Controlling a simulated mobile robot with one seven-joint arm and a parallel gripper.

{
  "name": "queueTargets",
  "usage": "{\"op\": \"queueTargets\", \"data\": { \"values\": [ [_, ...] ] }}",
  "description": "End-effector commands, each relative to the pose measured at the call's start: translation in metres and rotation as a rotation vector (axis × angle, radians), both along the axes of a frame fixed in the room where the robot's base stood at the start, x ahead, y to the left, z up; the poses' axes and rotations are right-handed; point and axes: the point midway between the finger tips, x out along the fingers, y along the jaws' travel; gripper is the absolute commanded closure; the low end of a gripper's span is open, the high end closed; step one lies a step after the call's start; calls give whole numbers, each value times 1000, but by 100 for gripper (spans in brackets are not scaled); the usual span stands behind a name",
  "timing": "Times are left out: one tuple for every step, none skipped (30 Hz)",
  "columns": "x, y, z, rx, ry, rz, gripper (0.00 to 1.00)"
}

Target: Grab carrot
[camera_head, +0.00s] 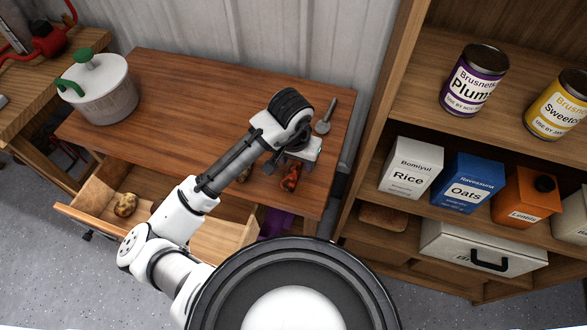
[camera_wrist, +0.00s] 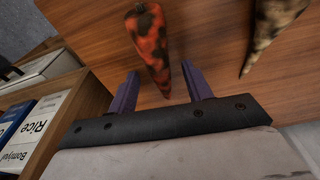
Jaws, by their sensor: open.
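The carrot (camera_head: 291,178) is orange with dark blotches and lies on the wooden table near its front right edge. In the wrist view the carrot (camera_wrist: 150,45) points its narrow tip toward my gripper (camera_wrist: 159,80). My gripper is open, with two purple fingers. The carrot's tip shows between the fingers, and its thick end reaches beyond them. I cannot tell the height of the fingers above the table. In the head view my gripper (camera_head: 292,163) is above the table beside the carrot, its fingers mostly hidden.
A pale, dark-spotted root (camera_wrist: 270,30) lies beside the carrot. A metal utensil (camera_head: 325,118) lies behind my gripper. An open drawer (camera_head: 190,235) holds a potato-like item (camera_head: 126,205). A white pot (camera_head: 100,88) stands at left. Shelves (camera_head: 390,125) with boxes and cans stand close at right.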

Motion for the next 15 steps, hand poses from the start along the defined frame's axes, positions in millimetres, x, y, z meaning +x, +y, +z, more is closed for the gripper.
{"op": "queueTargets", "data": {
  "values": [
    [1, 0, -3, 0, 0, 1, 50],
    [1, 0, -5, 0, 0, 1, 50],
    [1, 0, -7, -1, 0, 0, 50],
    [1, -1, -7, -1, 0, -1, 50],
    [1, -1, -7, -1, -1, -1, 50],
    [1, -1, -7, -1, -1, -1, 50],
    [1, -1, -7, -1, -1, -1, 50],
    [1, -1, -7, -1, -1, -1, 50],
    [1, -1, -7, 0, -1, -1, 50],
    [1, -1, -7, 0, -1, -1, 53],
    [1, -1, -7, 0, -1, -1, 57],
    [1, -1, -7, 0, -1, -1, 62],
    [1, -1, -7, 0, -1, -1, 66],
    [1, -1, -7, 0, -1, -1, 70],
    [1, -1, -7, 0, -1, -1, 75]
  ]
}}
